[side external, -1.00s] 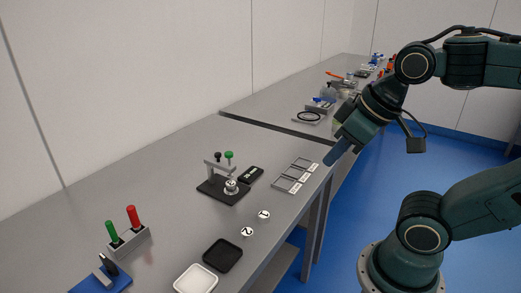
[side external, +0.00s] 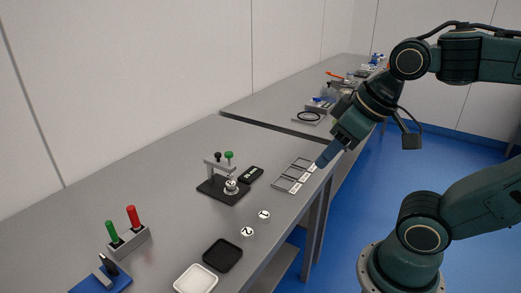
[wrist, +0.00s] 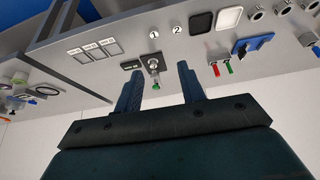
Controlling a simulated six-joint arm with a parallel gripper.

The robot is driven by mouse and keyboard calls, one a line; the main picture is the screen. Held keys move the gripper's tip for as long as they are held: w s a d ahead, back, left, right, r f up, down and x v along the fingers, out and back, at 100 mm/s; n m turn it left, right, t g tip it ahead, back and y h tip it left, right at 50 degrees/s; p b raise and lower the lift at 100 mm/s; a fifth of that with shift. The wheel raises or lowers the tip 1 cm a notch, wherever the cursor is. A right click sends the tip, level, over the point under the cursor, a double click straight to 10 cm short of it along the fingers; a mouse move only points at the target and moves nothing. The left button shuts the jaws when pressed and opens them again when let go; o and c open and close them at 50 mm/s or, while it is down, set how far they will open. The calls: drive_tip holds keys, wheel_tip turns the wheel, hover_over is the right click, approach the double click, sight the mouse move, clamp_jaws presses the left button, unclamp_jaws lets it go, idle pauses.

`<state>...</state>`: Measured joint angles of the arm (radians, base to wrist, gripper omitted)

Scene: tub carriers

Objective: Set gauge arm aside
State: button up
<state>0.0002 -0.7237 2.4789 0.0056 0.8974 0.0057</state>
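The gauge fixture has a black base (side external: 212,190) on the bench, with a grey raised arm (side external: 217,165) across its top. A green knob (side external: 229,155) and a black knob (side external: 218,157) stand on that arm. A round metal piece (side external: 231,186) sits beneath the arm's right side. In the wrist view the fixture's green knob (wrist: 156,86) shows between my fingers, in the distance. My gripper (side external: 322,163) is up and to the right of the fixture, near the bench's front edge, apart from it. In the wrist view my gripper (wrist: 160,68) is open and empty.
A black labelled block (side external: 251,174) lies right of the fixture, then a grey three-slot tray (side external: 291,177). Discs marked 1 (side external: 264,215) and 2 (side external: 247,232), a black tray (side external: 222,255) and a white tray (side external: 196,280) lie nearer. A holder (side external: 130,241) carries red and green handles.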

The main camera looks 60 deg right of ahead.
drive_tip(key=w+d+r+m, duration=0.2)
drive_tip(key=w+r, duration=0.1)
drive_tip(key=w, duration=1.1)
drive_tip(key=m+g+h, duration=0.1)
drive_tip(key=m+h, duration=0.1)
approach(218, 153)
drive_tip(key=d+v, duration=0.1)
drive_tip(key=v, duration=0.4)
drive_tip(key=shift+w+a+r, duration=0.15)
drive_tip(key=shift+w+a, duration=0.05)
drive_tip(key=shift+a, duration=0.2)
drive_tip(key=shift+g, duration=0.3)
drive_tip(key=x, duration=1.3)
drive_tip(key=shift+w+a+f, duration=0.1)
drive_tip(key=shift+w+f, duration=0.15)
drive_tip(key=shift+f, duration=0.15)
clamp_jaws()
